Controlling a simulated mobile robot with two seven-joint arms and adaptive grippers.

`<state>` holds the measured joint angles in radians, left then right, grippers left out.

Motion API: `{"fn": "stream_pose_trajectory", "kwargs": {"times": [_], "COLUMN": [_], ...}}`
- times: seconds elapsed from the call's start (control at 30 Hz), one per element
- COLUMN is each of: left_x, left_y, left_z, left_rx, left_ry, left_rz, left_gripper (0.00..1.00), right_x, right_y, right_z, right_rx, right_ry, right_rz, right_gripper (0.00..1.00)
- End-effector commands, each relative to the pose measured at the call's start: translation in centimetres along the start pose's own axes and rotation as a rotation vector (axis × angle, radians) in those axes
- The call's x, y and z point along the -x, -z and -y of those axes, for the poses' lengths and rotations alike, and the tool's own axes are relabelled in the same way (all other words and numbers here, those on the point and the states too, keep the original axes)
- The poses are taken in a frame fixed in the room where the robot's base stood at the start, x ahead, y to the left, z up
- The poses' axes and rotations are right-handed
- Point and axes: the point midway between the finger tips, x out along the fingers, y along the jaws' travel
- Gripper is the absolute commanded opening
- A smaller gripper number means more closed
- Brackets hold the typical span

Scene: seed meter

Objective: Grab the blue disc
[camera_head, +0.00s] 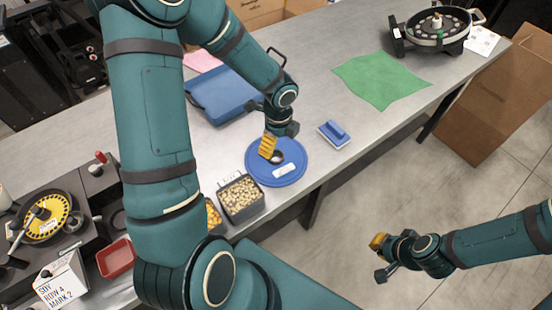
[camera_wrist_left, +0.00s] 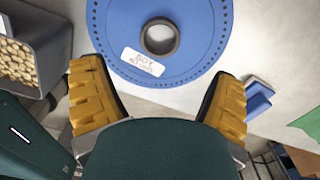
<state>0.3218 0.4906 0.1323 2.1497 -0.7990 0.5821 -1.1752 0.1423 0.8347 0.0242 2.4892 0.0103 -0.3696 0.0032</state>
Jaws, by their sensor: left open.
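The blue disc (camera_head: 258,168) lies flat on the grey table, with a dark raised ring at its centre and a white label. It also shows at the top of the left wrist view (camera_wrist_left: 192,58), partly cut off by the frame edge. My left gripper (camera_head: 269,147) is over the disc. In the left wrist view its yellow fingers (camera_wrist_left: 158,74) are spread wide, with nothing between them but the disc and table beyond. My right gripper (camera_head: 379,242) hangs over the floor, away from the table; its jaw opening cannot be made out.
A grey bin of pale seeds (camera_head: 240,198) stands just left of the disc. A blue-handled brush or block (camera_head: 334,134) lies to its right. A blue tray (camera_head: 222,95) is behind. A green cloth (camera_head: 382,80) and a black round seed meter (camera_head: 438,28) are farther right.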

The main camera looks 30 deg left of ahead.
Motion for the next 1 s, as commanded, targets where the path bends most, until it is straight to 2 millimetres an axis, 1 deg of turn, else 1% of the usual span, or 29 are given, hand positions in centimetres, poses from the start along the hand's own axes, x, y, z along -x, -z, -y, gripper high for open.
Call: {"fn": "stream_pose_trajectory", "kwargs": {"times": [0.03,0.1,0.27,0.33,0.5,0.6,0.73,0.93,0.97,1.0], "left_x": [-0.9,-1.6,-2.5,-3.1,-5.6,-6.8,-7.5,-7.4,-7.4,-7.4], "left_y": [0.1,0.0,0.0,-0.1,-0.7,-0.6,-0.6,-0.6,-0.6,-0.6], "left_z": [0.0,0.0,0.0,0.0,-0.3,-0.2,-0.2,-0.2,-0.2,-0.2], "left_rx": [-0.003,-0.001,-0.002,-0.001,0.000,-0.001,-0.001,0.000,0.000,0.000], "left_ry": [-0.002,0.000,0.000,0.000,-0.002,0.001,0.002,0.003,0.003,0.003], "left_rz": [0.000,0.000,0.000,-0.001,-0.001,-0.002,-0.001,-0.001,-0.001,-0.001], "left_gripper": [0.87,0.87,0.87,0.87,0.87,0.87,0.87,0.87,0.83,0.69], "right_x": [-0.3,-0.4,-0.6,-0.7,-1.1,-1.4,-1.5,-1.5,-1.5,-1.5], "right_y": [0.0,-0.1,-0.1,-0.1,-0.1,-0.2,-0.2,-0.2,-0.2,-0.2], "right_z": [-0.1,-0.1,-0.2,-0.2,-0.4,-0.5,-0.5,-0.5,-0.5,-0.5], "right_rx": [0.000,0.000,0.000,0.000,0.000,0.000,0.000,0.000,0.000,0.000], "right_ry": [0.000,-0.001,-0.001,-0.001,-0.002,-0.003,-0.003,-0.003,-0.003,-0.003], "right_rz": [0.000,0.000,0.000,0.000,0.000,0.000,0.000,0.000,0.000,0.000], "right_gripper": [0.00,0.00,0.00,0.00,0.00,0.00,0.00,0.00,0.00,0.00]}}
